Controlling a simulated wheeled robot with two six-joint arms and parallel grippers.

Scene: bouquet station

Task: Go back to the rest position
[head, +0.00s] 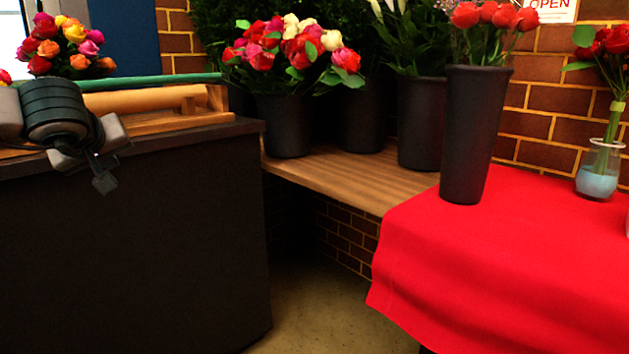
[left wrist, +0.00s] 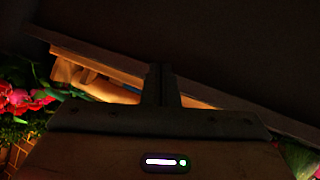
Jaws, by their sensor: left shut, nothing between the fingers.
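My right gripper is not in either view.
A paper roll (head: 135,101) lies in a wooden holder on the counter. Black buckets of flowers (head: 283,125) stand on a wooden shelf (head: 350,178). A tall black vase (head: 470,135) and a glass vase (head: 598,170) stand on a red-draped table (head: 510,260). Floor (head: 330,310) shows between.

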